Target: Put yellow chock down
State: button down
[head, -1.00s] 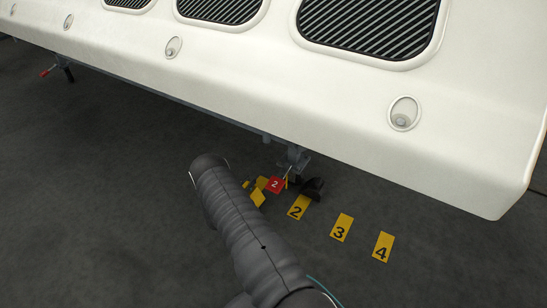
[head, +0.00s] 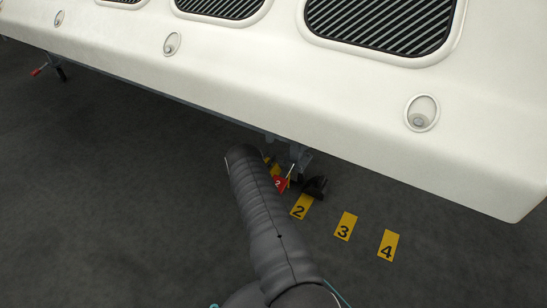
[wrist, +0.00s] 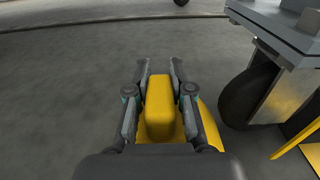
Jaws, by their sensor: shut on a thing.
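The yellow chock (wrist: 160,108) is between the two fingers of my gripper (wrist: 159,67) in the wrist view. The fingers are shut on its upright block, and its wider yellow base shows lower down. I cannot tell whether it touches the floor. A dark caster wheel (wrist: 252,95) stands to the right of the chock, with a gap of floor between them. In the head view my arm hides the gripper and most of the chock; small yellow bits (head: 267,162) show beside the arm's end.
Yellow floor plates 2 (head: 301,207), 3 (head: 345,226) and 4 (head: 388,245) lie to the right. The white housing (head: 300,110) overhangs this spot.

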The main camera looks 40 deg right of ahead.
jog(key=d, duration=0.2)
jog(key=w+d+f+b, duration=0.1)
jog(key=shift+d, duration=0.3)
jog(key=shift+d+f, duration=0.1)
jog(key=shift+f, duration=0.1)
jog(key=shift+w+a, duration=0.15)
jog(key=shift+a, duration=0.1)
jog(key=c, duration=1)
grip_release()
jog(key=shift+f, duration=0.1)
jog(key=shift+c, duration=0.2)
jog(key=p+v, duration=0.1)
jog(key=v, duration=1.1)
jog(key=shift+p, duration=0.3)
